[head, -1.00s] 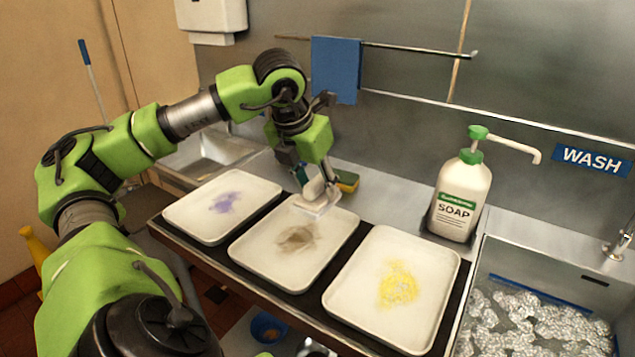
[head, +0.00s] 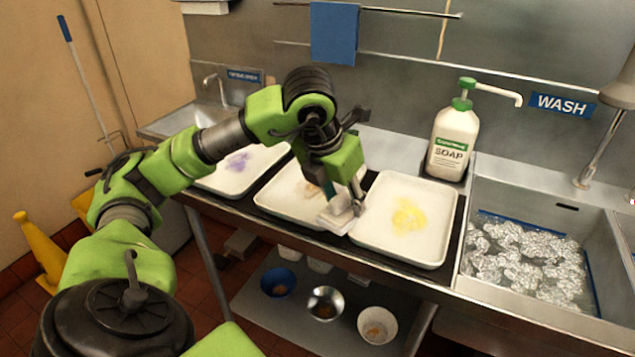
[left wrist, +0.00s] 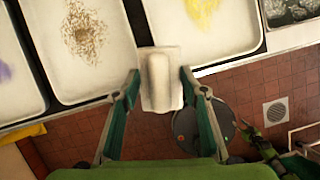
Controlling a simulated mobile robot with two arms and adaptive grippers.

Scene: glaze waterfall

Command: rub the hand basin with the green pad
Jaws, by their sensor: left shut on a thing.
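The hand basin (head: 205,118) is at the back left, a steel sink with a small tap and a blue sign. My left gripper (head: 345,208) is far to its right, over the front edge between the middle and right trays. It is shut on a cream-white block (head: 335,218), not a green pad. In the left wrist view the block (left wrist: 160,78) sits between the fingertips (left wrist: 160,92). No green pad shows now; the space behind my left gripper is hidden.
Three white trays stand in a row: left (head: 222,182) with a purple stain, middle (head: 275,203) with a brown one, right (head: 385,232) with a yellow one. Bowls (head: 377,325) sit below.

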